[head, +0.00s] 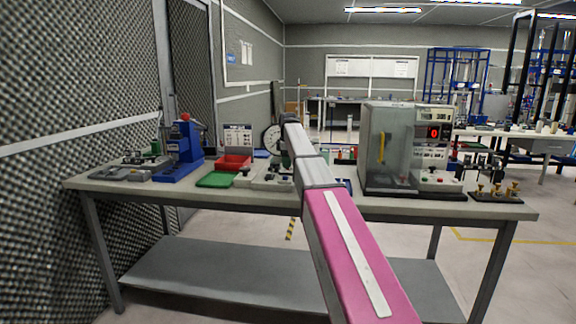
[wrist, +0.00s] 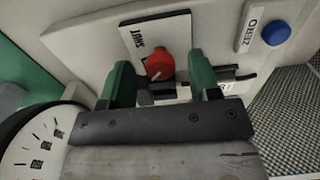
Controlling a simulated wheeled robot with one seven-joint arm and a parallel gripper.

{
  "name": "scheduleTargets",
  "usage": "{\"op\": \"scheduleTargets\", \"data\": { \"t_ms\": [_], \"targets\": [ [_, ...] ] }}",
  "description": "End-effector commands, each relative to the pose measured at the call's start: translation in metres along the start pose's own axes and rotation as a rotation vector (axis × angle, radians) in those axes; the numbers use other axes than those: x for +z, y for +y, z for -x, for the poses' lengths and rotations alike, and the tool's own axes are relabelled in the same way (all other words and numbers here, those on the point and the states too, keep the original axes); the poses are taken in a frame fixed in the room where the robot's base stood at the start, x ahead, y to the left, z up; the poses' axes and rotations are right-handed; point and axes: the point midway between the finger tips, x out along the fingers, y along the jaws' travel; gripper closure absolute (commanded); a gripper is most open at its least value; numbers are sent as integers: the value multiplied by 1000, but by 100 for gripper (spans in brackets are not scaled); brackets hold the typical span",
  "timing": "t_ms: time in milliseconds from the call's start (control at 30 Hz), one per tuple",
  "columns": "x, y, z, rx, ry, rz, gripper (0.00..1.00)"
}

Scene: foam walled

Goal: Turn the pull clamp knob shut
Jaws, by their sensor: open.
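The red knob (wrist: 160,65) sits on a pale panel in the wrist view, beside a white plate (wrist: 158,32) lettered "SHUT" and what looks like "JAWS". A pale pointer mark shows on the knob's lower part, away from the word "SHUT". My gripper (wrist: 160,72) is open, with one green finger to the left of the knob and one to the right. Gaps show between the knob and both fingers, so no contact is visible. In the head view my arm covers the knob and the gripper.
A blue button (wrist: 276,33) beside a "ZERO" label is at upper right in the wrist view. A dial gauge (wrist: 38,140) is close at lower left. On the bench (head: 440,206), a clear-sided cabinet (head: 388,150) stands right of my arm and a blue press (head: 184,145) stands left.

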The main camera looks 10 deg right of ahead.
Motion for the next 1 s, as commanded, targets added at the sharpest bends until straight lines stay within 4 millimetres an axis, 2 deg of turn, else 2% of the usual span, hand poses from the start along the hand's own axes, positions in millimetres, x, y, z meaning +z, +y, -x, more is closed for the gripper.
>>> {"op": "scheduleTargets", "data": {
  "t_ms": [167, 467, 600, 633, 1000],
  "targets": [
    [0, 0, -12, 0, 0, 0, 43],
    [0, 0, -13, 1, 0, 0, 43],
    [0, 0, -13, 1, 0, 0, 89],
    [0, 0, -13, 1, 0, 0, 93],
    [0, 0, -13, 1, 0, -43, 93]
  ]
}}
